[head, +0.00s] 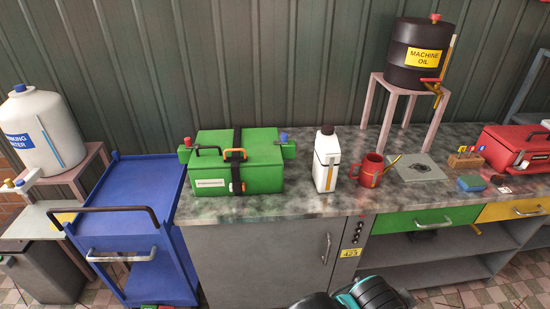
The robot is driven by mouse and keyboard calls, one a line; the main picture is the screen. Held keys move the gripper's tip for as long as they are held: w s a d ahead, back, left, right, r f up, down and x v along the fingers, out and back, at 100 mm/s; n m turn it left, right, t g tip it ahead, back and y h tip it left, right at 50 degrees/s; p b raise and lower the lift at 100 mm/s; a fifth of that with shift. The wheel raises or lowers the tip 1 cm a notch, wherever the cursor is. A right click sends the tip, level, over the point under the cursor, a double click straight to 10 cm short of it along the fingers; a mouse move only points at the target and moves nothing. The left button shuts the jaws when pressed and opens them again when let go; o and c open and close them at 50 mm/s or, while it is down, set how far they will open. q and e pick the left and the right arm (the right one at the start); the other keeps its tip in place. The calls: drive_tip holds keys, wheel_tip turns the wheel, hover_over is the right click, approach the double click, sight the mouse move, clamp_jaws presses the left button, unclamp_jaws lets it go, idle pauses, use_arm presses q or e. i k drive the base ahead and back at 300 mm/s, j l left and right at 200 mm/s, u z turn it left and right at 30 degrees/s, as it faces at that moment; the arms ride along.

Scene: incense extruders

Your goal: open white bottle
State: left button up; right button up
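The white bottle (327,172) stands upright on the grey stone countertop, with its dark cap (327,129) on top. It has a handle on its right side and a label with an orange mark on its front. Nothing of mine touches it. Neither of my grippers can be made out in the head view. Only a black and teal part of my own body shows at the bottom edge, well below the bottle.
A red mug (371,171) stands close right of the bottle. A green toolbox (236,168) is to its left. A machine oil drum (415,62) sits on a stand (443,122) behind right. A blue cart (139,190) stands left. The counter (290,208) before the bottle is clear.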

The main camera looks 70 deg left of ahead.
sight(328, 155)
drive_tip(key=u, duration=1.9)
